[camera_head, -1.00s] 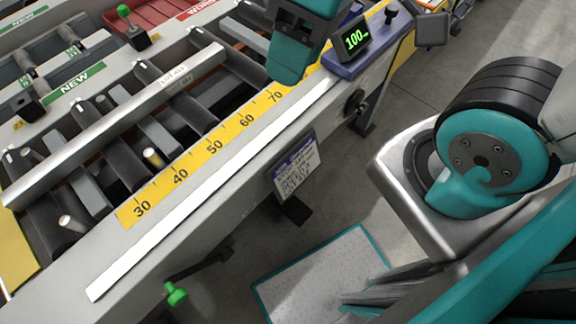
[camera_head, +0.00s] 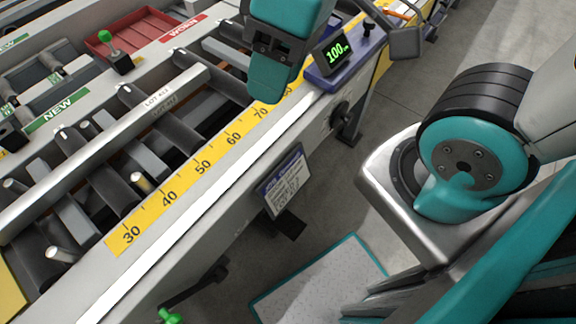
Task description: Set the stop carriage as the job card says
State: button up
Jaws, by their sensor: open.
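The stop carriage appears to be the purple unit (camera_head: 334,71) on the rail at the top. Its green display reads 100, and a dark knob (camera_head: 342,116) sits below it on the rail's front side. A yellow scale (camera_head: 185,186) runs along the rail, with marks from 30 to past 70. The job card (camera_head: 283,182) hangs on the front side; its writing is too small to read. My teal gripper (camera_head: 274,80) hangs over the scale just left of the display and hides part of it. It is open and looks empty; the gap between its fingers is hard to see.
Rollers and a metal bar (camera_head: 100,140) lie left of the scale. A green-knobbed lever (camera_head: 113,50) stands by a red tray (camera_head: 128,30). Another green handle (camera_head: 170,316) is at the bottom edge. A teal-edged mat (camera_head: 325,275) lies on the floor.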

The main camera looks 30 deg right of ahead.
aim_at(337, 54)
jog(key=u, duration=0.05)
jog(key=k, duration=0.5)
jog(key=z, duration=1.85)
jog(key=i, duration=0.95)
jog(key=u, duration=1.75)
